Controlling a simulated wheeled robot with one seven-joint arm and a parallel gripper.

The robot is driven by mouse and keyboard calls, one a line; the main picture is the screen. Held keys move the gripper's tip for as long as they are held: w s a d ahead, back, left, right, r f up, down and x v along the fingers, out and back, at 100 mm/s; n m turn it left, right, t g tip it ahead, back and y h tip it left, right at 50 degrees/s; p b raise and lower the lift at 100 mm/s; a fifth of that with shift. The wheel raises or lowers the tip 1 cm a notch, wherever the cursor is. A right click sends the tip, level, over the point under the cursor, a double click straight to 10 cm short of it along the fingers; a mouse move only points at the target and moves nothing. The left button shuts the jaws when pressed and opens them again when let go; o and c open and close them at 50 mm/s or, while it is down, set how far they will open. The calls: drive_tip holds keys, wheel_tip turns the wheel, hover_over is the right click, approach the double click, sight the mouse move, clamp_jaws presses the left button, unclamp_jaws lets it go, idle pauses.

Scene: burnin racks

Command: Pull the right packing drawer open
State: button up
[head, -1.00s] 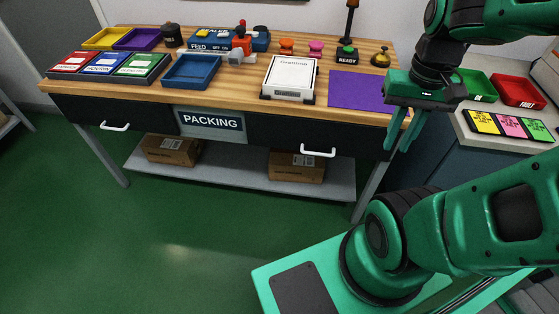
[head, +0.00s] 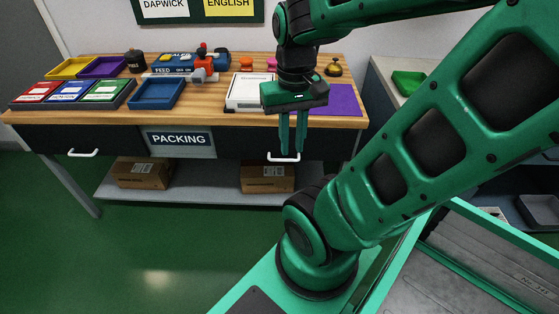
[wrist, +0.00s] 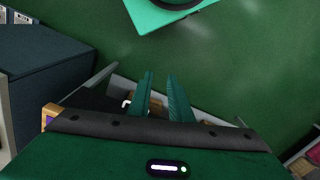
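The packing bench has two dark drawers under its wooden top, either side of a PACKING sign (head: 181,140). The right packing drawer (head: 238,142) looks shut, its front in line with the bench. Its white bar handle (head: 283,159) shows low on the front, partly covered by my fingers. My gripper (head: 292,152) points down in front of this drawer, fingers apart. In the wrist view my gripper (wrist: 160,78) has an empty gap between the fingers, and a small white piece, likely the handle (wrist: 126,103), shows left of the left finger. Contact with the handle cannot be told.
The left drawer has its own white handle (head: 83,153). A white scale-like box (head: 247,92) and a purple mat (head: 335,98) lie on the bench top near my gripper. Cardboard boxes (head: 266,178) stand on the lower shelf (head: 215,190). Green floor in front is clear.

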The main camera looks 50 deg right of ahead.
drive_tip(key=m+t+y, duration=0.6)
drive_tip(key=m+t, duration=0.8)
drive_tip(key=t, duration=0.1)
approach(281, 160)
drive_tip(key=shift+g, duration=0.3)
drive_tip(key=x, duration=1)
drive_tip(key=shift+w+d, duration=0.2)
drive_tip(key=shift+d, duration=0.15)
